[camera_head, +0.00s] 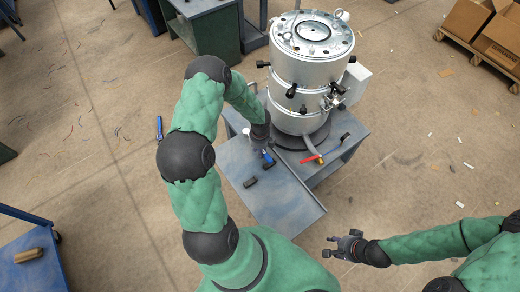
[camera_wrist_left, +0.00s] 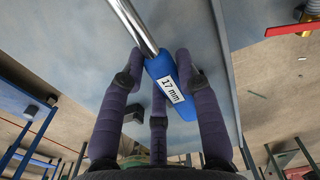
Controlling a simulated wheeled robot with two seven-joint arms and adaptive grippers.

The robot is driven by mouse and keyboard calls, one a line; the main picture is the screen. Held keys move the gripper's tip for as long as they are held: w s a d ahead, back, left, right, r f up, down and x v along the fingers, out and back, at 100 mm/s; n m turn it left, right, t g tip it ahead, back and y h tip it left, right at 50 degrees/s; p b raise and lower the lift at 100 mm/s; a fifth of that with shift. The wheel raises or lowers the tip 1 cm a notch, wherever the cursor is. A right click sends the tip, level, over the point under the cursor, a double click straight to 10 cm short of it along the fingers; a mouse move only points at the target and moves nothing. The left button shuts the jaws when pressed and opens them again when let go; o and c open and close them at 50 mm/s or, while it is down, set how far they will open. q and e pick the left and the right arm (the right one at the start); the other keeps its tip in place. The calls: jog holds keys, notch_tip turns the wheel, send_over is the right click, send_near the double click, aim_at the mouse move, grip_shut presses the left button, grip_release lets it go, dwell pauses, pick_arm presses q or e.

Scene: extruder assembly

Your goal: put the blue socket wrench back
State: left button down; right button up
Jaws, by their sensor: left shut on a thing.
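The blue socket wrench (camera_wrist_left: 185,100) has a blue handle with a white "17 mm" label and a shiny metal shaft. In the left wrist view it lies between the dark fingers of my left gripper (camera_wrist_left: 160,80), which is shut on the handle. In the head view the blue wrench handle (camera_head: 267,157) shows at the end of my left arm, over the grey-blue table (camera_head: 270,205). The wrench's far end is out of the left wrist view. My right gripper (camera_head: 338,245) has spread fingers, is empty, and is over the floor right of the table.
A large metal cylindrical machine (camera_head: 311,75) stands at the table's back. A red-handled tool (camera_head: 311,159) and a black-handled tool (camera_head: 345,137) lie beside it. A small dark block (camera_head: 250,182) is on the table. Another blue object (camera_head: 159,128) shows left of my arm.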

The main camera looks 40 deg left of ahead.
pick_arm(q)
jog(key=shift+f+b, duration=0.5)
jog(key=shift+f, duration=0.5)
dwell(0.3)
jog(key=c, duration=0.8)
grip_release()
jog(key=shift+r, duration=0.1)
notch_tip(320, 180, up, 12)
jog(key=shift+f, duration=0.1)
